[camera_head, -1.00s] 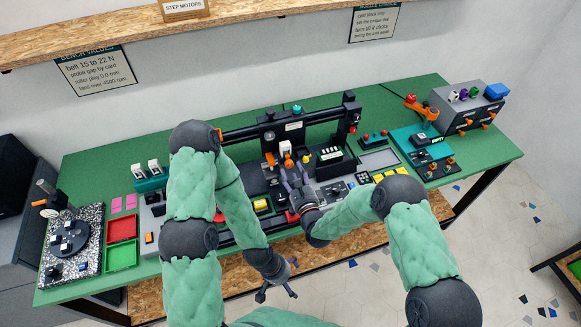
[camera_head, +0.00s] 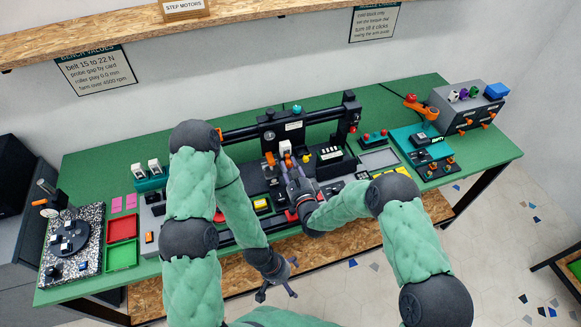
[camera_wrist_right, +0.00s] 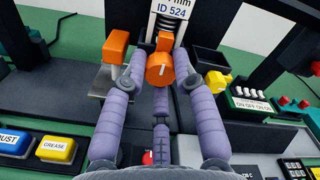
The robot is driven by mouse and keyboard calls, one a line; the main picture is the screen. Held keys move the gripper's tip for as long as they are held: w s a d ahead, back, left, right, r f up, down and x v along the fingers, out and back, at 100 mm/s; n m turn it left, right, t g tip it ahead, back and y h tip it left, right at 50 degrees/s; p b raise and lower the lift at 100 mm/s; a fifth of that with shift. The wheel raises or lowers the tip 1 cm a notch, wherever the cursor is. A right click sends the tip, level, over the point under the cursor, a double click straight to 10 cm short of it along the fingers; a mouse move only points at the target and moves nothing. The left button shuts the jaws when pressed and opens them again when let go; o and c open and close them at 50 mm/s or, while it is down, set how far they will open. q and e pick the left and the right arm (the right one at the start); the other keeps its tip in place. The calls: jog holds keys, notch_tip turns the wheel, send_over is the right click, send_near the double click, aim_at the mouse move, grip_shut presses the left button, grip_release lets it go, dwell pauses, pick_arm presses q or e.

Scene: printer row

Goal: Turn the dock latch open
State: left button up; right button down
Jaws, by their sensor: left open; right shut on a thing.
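An orange round knob with a white mark (camera_wrist_right: 160,70), which looks like the dock latch, sits below the white label card (camera_wrist_right: 172,18) in the right wrist view. The fingers of my right gripper (camera_wrist_right: 160,82) are closed around it, one on each side and one below. The white mark points nearly upright. In the head view my right gripper (camera_head: 290,166) is at the middle of the printer, and its fingers partly hide the knob. My left gripper (camera_head: 276,289) hangs open and empty in front of the bench's front edge.
An orange block (camera_wrist_right: 115,46) stands close left of the knob, and a yellow knob (camera_wrist_right: 216,82) is close right. The black gantry (camera_head: 297,125) rises behind. A red tray (camera_head: 121,228) lies at the left.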

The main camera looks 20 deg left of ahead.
jog(key=shift+f+n+b, duration=0.15)
jog(key=shift+n+b, duration=0.75)
jog(key=shift+b, duration=0.3)
jog(key=n+b, duration=1.1)
jog(key=b, duration=0.1)
jog(key=shift+n, duration=0.4)
jog(key=shift+n+b, duration=1.7)
jog(key=shift+n, duration=0.4)
jog(key=c, duration=1)
grip_release()
jog(key=shift+o, duration=0.2)
